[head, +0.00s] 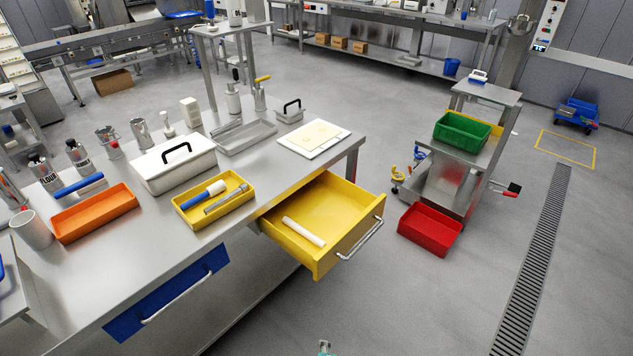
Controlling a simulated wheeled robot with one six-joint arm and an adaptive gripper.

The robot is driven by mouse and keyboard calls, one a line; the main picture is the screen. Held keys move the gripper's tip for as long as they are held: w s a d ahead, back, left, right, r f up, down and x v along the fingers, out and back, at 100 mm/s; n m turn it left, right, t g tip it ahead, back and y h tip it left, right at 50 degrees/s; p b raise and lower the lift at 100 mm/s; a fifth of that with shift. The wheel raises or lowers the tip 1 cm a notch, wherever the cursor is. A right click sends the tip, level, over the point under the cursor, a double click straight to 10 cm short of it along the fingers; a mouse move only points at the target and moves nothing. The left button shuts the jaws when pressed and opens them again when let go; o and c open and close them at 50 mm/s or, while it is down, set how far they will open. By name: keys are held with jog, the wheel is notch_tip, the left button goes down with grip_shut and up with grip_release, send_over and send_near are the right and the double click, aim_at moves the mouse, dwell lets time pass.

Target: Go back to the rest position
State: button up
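Only a small grey and green part (325,348) shows at the bottom edge of the head view, in front of the workbench. It seems to be the end of my arm, but its fingers cannot be made out. It is apart from the bench and the open drawer. The yellow drawer (345,215) is pulled out of the bench's right part, and a white cylinder (303,231) lies in it. The blue drawer (168,292) at the front left looks shut.
The steel workbench (130,265) bears an orange tray (95,213), a yellow tray (213,199) with tools, a white lidded box (173,165) and a white board (314,139). A red bin (429,229) is by a trolley holding a green bin (462,131). Floor at lower right is clear.

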jog(key=s+d+r+m+t, duration=0.2)
jog(key=s+d+r+m, duration=0.15)
jog(key=s+d, duration=0.4)
jog(key=s+d+r+m+t, duration=0.1)
jog(key=s+d+r+m, duration=0.3)
jog(key=s, duration=0.7)
jog(key=s+d+r+m+t, duration=0.2)
jog(key=s+r+m, duration=0.2)
jog(key=s+r, duration=0.3)
jog(key=s+d+r+m+t+h, duration=0.1)
jog(key=s+d+r+m+t, duration=0.1)
jog(key=s+r, duration=0.5)
notch_tip(320, 180, up, 6)
jog(key=shift+s+d+f+m, duration=0.25)
jog(key=shift+d+m, duration=0.55)
jog(key=shift+m, duration=0.45)
